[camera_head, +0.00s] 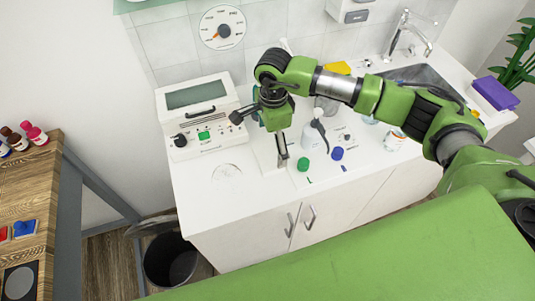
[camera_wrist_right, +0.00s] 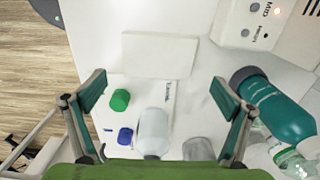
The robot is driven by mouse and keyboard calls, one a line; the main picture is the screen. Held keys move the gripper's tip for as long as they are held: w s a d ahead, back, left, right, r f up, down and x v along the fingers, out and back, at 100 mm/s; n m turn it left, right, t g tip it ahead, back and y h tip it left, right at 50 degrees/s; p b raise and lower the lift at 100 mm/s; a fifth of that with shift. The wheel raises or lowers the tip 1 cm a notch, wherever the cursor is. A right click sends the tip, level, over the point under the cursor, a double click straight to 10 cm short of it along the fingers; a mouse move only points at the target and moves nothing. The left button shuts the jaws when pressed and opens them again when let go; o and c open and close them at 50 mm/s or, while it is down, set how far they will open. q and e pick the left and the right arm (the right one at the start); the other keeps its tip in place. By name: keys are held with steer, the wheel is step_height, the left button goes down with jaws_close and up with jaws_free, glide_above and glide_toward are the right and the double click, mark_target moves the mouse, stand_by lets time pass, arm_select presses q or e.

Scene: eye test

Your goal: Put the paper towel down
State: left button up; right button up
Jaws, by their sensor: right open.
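A flat white rectangular piece (camera_wrist_right: 160,55), which looks like the paper towel, lies on the white counter in the right wrist view. In the head view a white piece (camera_head: 265,158) shows under my right gripper, partly hidden by it. My right gripper (camera_head: 262,140) is above the counter, pointing down. In the wrist view its fingers (camera_wrist_right: 160,94) are wide apart with nothing held between them. The white piece is beyond the fingertips and touches neither finger. My left gripper is not in view.
A green cap (camera_wrist_right: 120,100), a blue cap (camera_wrist_right: 125,136), a clear whitish bottle (camera_wrist_right: 154,130) and a teal bottle (camera_wrist_right: 278,108) are close by. A white machine (camera_head: 203,115) stands left on the counter. The counter's front left (camera_head: 215,205) is clear. A sink (camera_head: 425,76) is at right.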

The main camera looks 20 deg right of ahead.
mark_target(272, 153)
steer(key=f+p, duration=0.1)
steer(key=f, duration=0.2)
steer(key=shift+s+a+f+p, duration=0.1)
steer(key=shift+s+f+p, duration=0.15)
steer(key=shift+p, duration=0.1)
steer(key=shift+w+f, duration=0.1)
steer(key=shift+f, duration=0.3)
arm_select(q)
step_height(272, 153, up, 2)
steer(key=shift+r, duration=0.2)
arm_select(e)
steer(key=c, duration=0.9)
steer(key=shift+r, duration=0.1)
